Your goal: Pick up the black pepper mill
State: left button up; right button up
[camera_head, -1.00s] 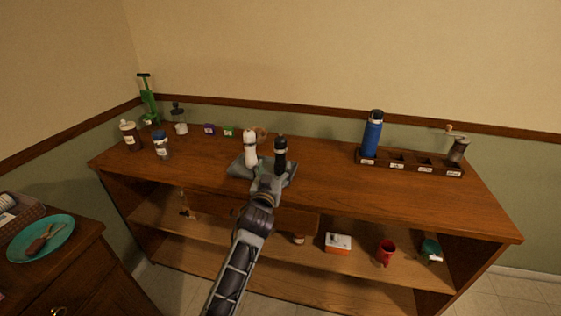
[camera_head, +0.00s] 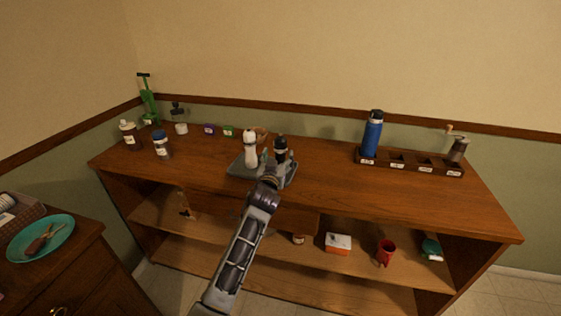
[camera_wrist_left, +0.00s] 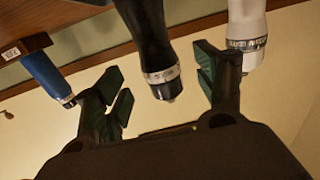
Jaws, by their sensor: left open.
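In the left wrist view, the open fingers of the gripper (camera_wrist_left: 163,82) lie on either side of the black mill (camera_wrist_left: 150,45), with gaps visible. The white mill (camera_wrist_left: 247,35) is just outside the right-hand finger there. My right gripper is not in view.
Several jars, including a blue-lidded one (camera_head: 162,147), stand at the left. The counter between tray and rack is clear.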

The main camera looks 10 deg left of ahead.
aim_at(279, 151)
pick_arm(q)
jog(key=shift+w+r, duration=0.1)
jog(key=shift+w, duration=0.1)
dwell(0.3)
jog(key=shift+w+r, duration=0.2)
jog(key=shift+w, duration=0.5)
jog(key=shift+w+r, duration=0.15)
jog(key=shift+w, duration=0.5)
jog(key=shift+w+a, duration=0.15)
jog(key=shift+w, duration=0.95)
grip_shut()
